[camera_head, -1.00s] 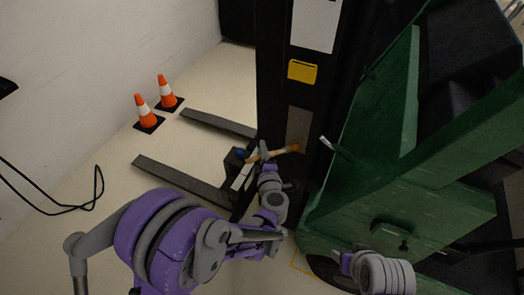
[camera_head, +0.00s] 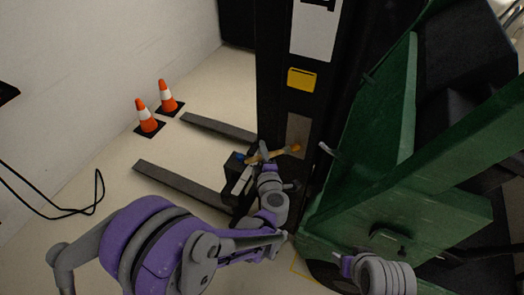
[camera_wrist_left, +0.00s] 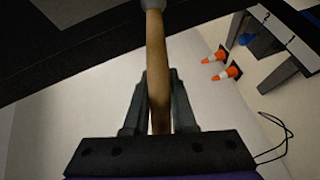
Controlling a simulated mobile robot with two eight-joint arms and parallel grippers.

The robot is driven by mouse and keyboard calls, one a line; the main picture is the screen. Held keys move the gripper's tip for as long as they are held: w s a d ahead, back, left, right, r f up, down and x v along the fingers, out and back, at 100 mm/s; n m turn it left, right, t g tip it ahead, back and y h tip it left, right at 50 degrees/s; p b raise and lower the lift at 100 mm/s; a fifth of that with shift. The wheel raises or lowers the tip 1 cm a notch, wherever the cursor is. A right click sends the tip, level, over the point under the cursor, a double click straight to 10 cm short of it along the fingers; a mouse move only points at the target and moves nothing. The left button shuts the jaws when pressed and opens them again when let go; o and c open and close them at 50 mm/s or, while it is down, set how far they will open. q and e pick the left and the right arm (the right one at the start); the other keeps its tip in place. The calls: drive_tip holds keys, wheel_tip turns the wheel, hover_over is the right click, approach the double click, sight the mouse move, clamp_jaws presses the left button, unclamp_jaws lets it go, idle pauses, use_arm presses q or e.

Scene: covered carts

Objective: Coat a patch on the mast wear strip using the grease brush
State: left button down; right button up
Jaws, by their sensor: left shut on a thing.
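The handle (camera_wrist_left: 157,70) also shows between the jaws in the left wrist view, running up to a grey collar at the top edge. The mast wear strip (camera_head: 298,131) is a grey-brown panel low on the black mast. The brush tip appears over the strip's lower end; I cannot tell whether it touches. My right gripper (camera_head: 341,260) is at the lower right, apart from the strip, its jaws unclear.
The black mast (camera_head: 274,65) carries a yellow label (camera_head: 301,79). The forklift's green body (camera_head: 385,190) stands close on the right. Two forks (camera_head: 180,186) extend left, low over the floor.

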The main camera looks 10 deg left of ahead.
use_arm(q)
drive_tip(key=shift+r+p, duration=0.65)
drive_tip(key=shift+r, duration=0.9)
use_arm(e)
drive_tip(key=shift+w+r, duration=0.2)
drive_tip(key=shift+r, duration=0.55)
use_arm(q)
drive_tip(key=shift+r, duration=0.15)
drive_tip(key=shift+r+p, duration=0.65)
drive_tip(key=shift+r, duration=0.8)
use_arm(e)
drive_tip(key=shift+w+r, duration=0.2)
drive_tip(key=shift+r, duration=0.55)
use_arm(q)
drive_tip(key=shift+r, duration=0.1)
drive_tip(key=shift+w+r+p, duration=0.1)
drive_tip(key=shift+r+p, duration=0.45)
drive_tip(key=shift+r, duration=0.95)
use_arm(e)
drive_tip(key=shift+w+r, duration=0.2)
drive_tip(key=shift+r, duration=0.55)
use_arm(q)
drive_tip(key=shift+r, duration=0.15)
